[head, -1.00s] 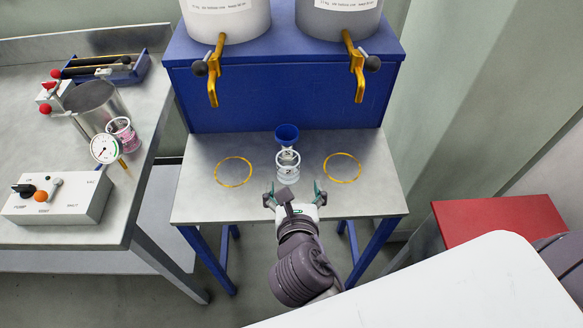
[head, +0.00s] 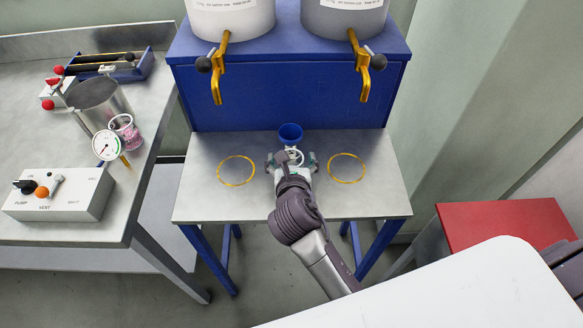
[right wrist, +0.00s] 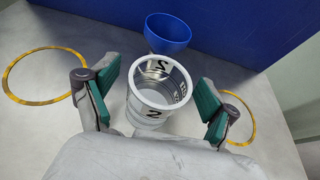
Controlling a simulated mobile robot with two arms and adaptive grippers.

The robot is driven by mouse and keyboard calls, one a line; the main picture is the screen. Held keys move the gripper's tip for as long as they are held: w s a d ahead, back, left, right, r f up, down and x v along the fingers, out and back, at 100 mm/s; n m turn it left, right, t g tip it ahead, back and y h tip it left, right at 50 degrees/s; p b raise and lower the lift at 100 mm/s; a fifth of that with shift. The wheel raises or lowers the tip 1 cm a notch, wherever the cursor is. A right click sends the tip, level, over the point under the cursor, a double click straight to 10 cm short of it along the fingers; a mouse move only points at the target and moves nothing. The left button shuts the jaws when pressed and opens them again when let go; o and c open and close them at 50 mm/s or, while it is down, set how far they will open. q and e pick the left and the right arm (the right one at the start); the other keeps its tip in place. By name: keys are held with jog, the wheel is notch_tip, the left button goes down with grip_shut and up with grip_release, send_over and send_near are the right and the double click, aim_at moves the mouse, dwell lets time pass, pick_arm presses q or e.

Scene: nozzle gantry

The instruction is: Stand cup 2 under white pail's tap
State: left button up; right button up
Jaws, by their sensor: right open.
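Cup 2 (right wrist: 147,108), a clear cup with a pale rim and a dark 2, stands upright on the small grey table. In the head view cup 2 (head: 296,152) is mostly hidden by my gripper. My right gripper (head: 291,160) is open, with one green-padded finger on each side of cup 2. In the right wrist view a gap shows beside each finger. The white pail (head: 230,20) is at the top left on the blue stand; its yellow tap (head: 217,82) hangs above the table's back left. My left gripper is not in view.
Yellow rings mark the table at left (head: 236,184) and right (head: 347,182). The grey pail (head: 345,20) has a tap (head: 364,78). A bench with a control box (head: 60,195) is at left.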

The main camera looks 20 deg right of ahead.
jog(key=c, duration=1.2)
jog(key=shift+r, duration=0.15)
